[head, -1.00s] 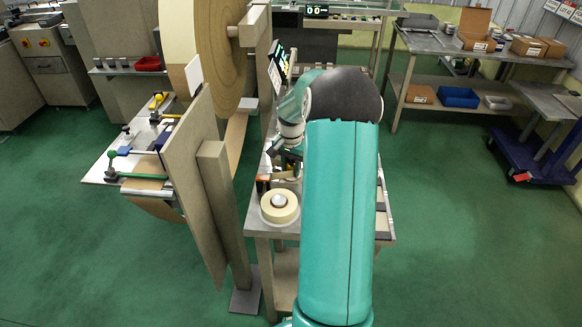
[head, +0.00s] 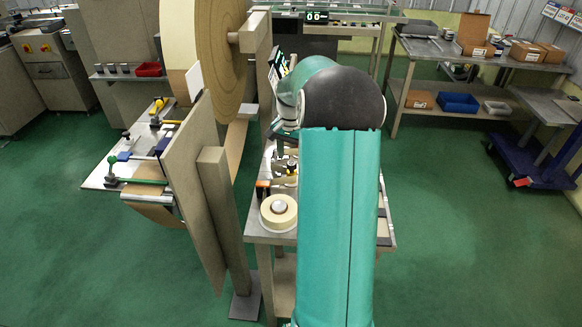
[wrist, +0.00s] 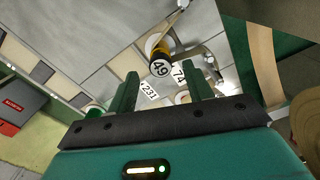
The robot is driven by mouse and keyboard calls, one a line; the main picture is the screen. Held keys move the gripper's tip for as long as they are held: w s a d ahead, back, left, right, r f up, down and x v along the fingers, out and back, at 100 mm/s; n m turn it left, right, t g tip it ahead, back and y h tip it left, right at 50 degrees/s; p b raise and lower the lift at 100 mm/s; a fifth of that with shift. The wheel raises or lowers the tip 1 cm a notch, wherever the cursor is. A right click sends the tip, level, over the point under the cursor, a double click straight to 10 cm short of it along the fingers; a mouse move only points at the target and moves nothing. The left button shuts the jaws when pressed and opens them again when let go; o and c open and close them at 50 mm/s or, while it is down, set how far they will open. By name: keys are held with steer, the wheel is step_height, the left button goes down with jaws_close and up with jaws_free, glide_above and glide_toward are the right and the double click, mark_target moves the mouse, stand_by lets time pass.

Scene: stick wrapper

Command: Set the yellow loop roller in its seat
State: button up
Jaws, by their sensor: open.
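A yellow piece with a black band and a round end marked 49 (wrist: 160,64) shows in the wrist view, beyond and between my fingertips; I take it to be the yellow loop roller. A small yellow-and-black piece (head: 292,168) on the bench in the head view may be the same one. My gripper (wrist: 164,78) is open, its green fingers apart with nothing between them. A board at left (head: 104,177) carries yellow, blue and green-ended parts.
A tape roll (head: 279,213) sits at the bench's front left corner. A tall upright panel (head: 190,165) and a large brown roll (head: 222,50) stand left of the bench. Tags 74 (wrist: 179,72) and 231 (wrist: 149,95) lie near the marked piece.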

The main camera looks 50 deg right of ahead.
step_height(320, 180, up, 4)
steer(key=shift+r, duration=0.1)
steer(key=shift+a+r, duration=0.2)
steer(key=shift+a, duration=0.05)
steer(key=s+a+r+n+t+h, duration=0.1)
steer(key=a+r+n, duration=0.3)
steer(key=a, duration=0.6)
steer(key=s+a+r+n+t, duration=0.1)
steer(key=a+r+n, duration=0.1)
steer(key=a+r, duration=0.65)
steer(key=s+a+f+n+t, duration=0.1)
steer(key=s+a+n, duration=0.3)
steer(key=s+a, duration=0.3)
steer(key=s+a+f+n+t+y, duration=0.1)
steer(key=s+a+n, duration=0.3)
steer(key=s+a, duration=0.4)
steer(key=a+t, duration=0.1)
steer(key=a, duration=0.3)
steer(key=shift+a+f+t, duration=0.3)
steer(key=shift+f, duration=0.1)
steer(key=shift+s, duration=0.1)
steer(key=shift+c, duration=0.2)
